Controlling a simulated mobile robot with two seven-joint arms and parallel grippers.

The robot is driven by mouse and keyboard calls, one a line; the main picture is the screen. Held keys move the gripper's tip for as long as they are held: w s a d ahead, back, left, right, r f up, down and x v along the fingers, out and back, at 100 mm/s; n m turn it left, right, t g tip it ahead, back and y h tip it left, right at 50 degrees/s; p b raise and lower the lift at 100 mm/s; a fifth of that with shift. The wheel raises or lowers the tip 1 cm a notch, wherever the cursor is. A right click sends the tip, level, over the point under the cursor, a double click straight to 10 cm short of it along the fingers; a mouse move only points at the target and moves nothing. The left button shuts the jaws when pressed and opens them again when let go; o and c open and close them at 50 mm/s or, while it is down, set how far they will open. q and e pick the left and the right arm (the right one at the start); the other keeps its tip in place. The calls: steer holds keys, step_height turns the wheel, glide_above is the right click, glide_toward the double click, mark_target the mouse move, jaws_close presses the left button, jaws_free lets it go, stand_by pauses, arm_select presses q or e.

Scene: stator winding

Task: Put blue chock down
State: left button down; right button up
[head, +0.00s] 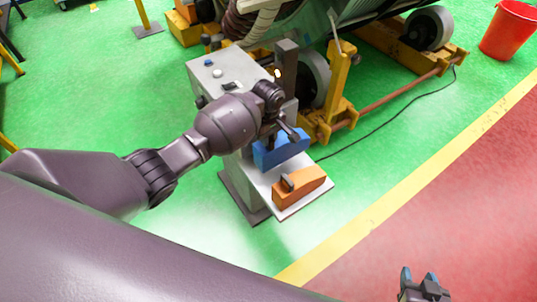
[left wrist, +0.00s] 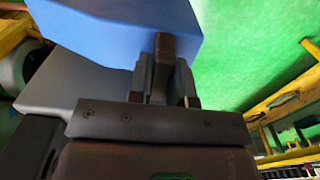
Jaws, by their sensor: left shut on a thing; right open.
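The blue chock (head: 281,150) is at my left gripper (head: 285,134), over the back part of a pale shelf on the grey control stand. In the left wrist view the blue chock (left wrist: 115,30) fills the top, and my left gripper (left wrist: 165,65) is shut on its handle. I cannot tell whether the chock touches the shelf. An orange chock (head: 300,187) lies on the front of the shelf (head: 288,208). My right gripper (head: 424,284) is open and empty at the bottom right, away from the stand.
The grey control stand (head: 215,70) has buttons on top. Behind it are a yellow roller frame (head: 345,85) with wheels (head: 428,28) and a large cylinder. A black cable (head: 400,112) runs over the green floor. A red bucket (head: 510,30) stands at the far right.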

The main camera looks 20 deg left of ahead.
arm_select(q)
step_height(320, 180, down, 4)
steer(key=shift+w+b, duration=0.1)
steer(key=shift+b, duration=0.25)
steer(key=shift+f+b, duration=0.5)
steer(key=shift+f, duration=1.75)
steer(key=c, duration=1.1)
jaws_free()
steer(key=shift+c, duration=0.2)
steer(key=shift+o, duration=0.5)
